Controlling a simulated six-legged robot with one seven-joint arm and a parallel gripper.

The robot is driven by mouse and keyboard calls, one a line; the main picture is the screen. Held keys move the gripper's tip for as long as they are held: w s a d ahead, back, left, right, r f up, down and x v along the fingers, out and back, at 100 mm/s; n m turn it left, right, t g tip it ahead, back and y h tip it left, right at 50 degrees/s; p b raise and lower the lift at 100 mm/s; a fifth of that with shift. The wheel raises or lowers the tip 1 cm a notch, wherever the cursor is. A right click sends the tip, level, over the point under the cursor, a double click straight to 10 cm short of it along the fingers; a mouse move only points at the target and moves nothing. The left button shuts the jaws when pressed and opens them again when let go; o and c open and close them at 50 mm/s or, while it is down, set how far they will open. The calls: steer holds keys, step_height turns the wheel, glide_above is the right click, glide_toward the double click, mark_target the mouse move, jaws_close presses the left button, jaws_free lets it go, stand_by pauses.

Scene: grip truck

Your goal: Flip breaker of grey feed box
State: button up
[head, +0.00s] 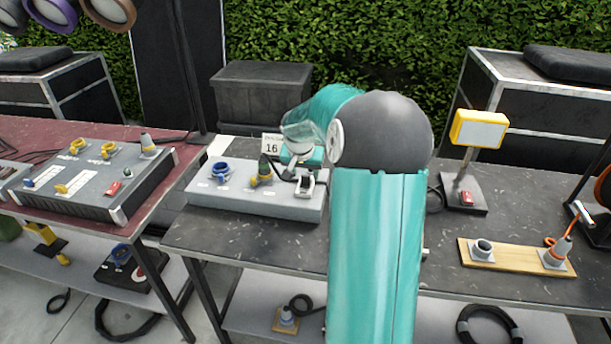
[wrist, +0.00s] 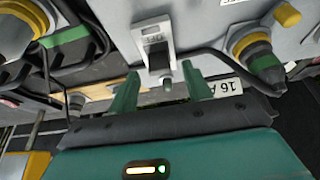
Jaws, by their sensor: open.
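The grey feed box (head: 225,198) stands on the dark table left of my arm. It has a blue socket (head: 220,172), a yellow socket with a dark green plug (head: 264,170), and a breaker (head: 306,184) at its right end. In the wrist view the breaker (wrist: 152,32) is a pale plate with a black lever (wrist: 159,60). My gripper (wrist: 161,77) is open, its two green fingers on either side just short of the lever. Contact cannot be told. In the head view my gripper (head: 303,168) is close over the breaker and partly hidden by my arm.
A card marked 16 (head: 271,146) stands behind the box. A black cable (wrist: 205,55) runs near the fingers. Another grey box (head: 90,180) sits on the left table. A yellow lamp (head: 479,129) and a wooden board (head: 515,258) are on the right.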

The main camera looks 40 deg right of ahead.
steer(key=shift+x, duration=1.15)
steer(key=shift+c, duration=0.2)
steer(key=c, duration=1)
steer(key=shift+o, duration=0.2)
steer(key=shift+w+d+g+y, duration=0.3)
steer(key=shift+d+g+y, duration=0.15)
steer(key=shift+g+y, duration=0.25)
steer(key=shift+w+d+f+g+y, duration=0.1)
steer(key=shift+w+d+g+y, duration=0.15)
steer(key=shift+g+y, duration=0.4)
steer(key=shift+w+d+f+g+y, duration=0.2)
steer(key=shift+g+y, duration=0.25)
steer(key=shift+y, duration=0.4)
steer(key=shift+s+r, duration=0.1)
steer(key=shift+r, duration=0.05)
steer(key=o, duration=1)
